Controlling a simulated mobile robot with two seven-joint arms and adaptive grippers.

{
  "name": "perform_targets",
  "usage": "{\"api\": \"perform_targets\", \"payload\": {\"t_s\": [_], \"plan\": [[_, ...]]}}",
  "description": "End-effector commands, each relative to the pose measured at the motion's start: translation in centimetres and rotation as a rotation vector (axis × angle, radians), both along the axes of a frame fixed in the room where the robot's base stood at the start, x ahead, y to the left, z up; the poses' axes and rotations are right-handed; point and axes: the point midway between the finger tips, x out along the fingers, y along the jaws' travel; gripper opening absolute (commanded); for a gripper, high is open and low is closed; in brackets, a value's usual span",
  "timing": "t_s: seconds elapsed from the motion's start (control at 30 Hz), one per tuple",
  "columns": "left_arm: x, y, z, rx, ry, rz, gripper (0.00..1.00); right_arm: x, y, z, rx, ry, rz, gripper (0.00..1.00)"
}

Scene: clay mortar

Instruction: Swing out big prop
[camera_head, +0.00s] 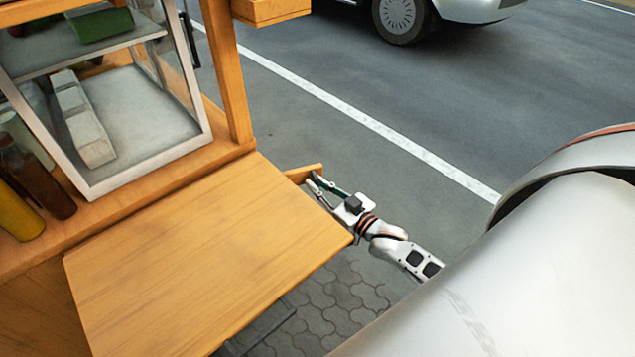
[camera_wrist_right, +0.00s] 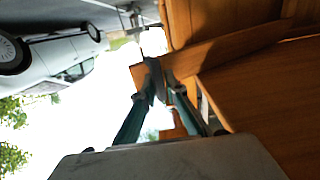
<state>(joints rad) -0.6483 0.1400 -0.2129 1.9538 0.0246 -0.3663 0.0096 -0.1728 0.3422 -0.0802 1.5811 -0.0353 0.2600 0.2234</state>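The big prop is most likely the short wooden bar (camera_head: 303,172) that sticks out past the right side of the wooden counter board (camera_head: 200,255). In the right wrist view the wooden bar (camera_wrist_right: 215,55) runs across in front of my fingers, with its end a little left of them. My right gripper (camera_head: 313,182) is at the bar's outer part. In the right wrist view the right gripper's fingertips (camera_wrist_right: 160,74) are drawn close together at the bar. I cannot tell whether they pinch it or only press on it. My left gripper is not in view.
A glass display case (camera_head: 150,110) stands on the stall at the left, with bottles (camera_head: 38,180) beside it. A wooden post (camera_head: 228,75) rises behind the board. Paving and road (camera_head: 330,130) lie open to the right. A car (camera_head: 430,12) is on the road.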

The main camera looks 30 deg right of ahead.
Motion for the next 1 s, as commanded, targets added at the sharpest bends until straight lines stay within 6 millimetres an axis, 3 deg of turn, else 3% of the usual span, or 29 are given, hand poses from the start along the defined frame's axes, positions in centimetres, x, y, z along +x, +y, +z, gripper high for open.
{"api": "perform_targets", "payload": {"t_s": [0.57,1.0], "plan": [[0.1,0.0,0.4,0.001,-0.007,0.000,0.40,-0.5,-0.2,0.0,0.000,0.001,-0.001,0.26],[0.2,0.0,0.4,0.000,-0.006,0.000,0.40,-8.5,-1.2,-0.2,0.000,0.004,0.000,0.26]]}}
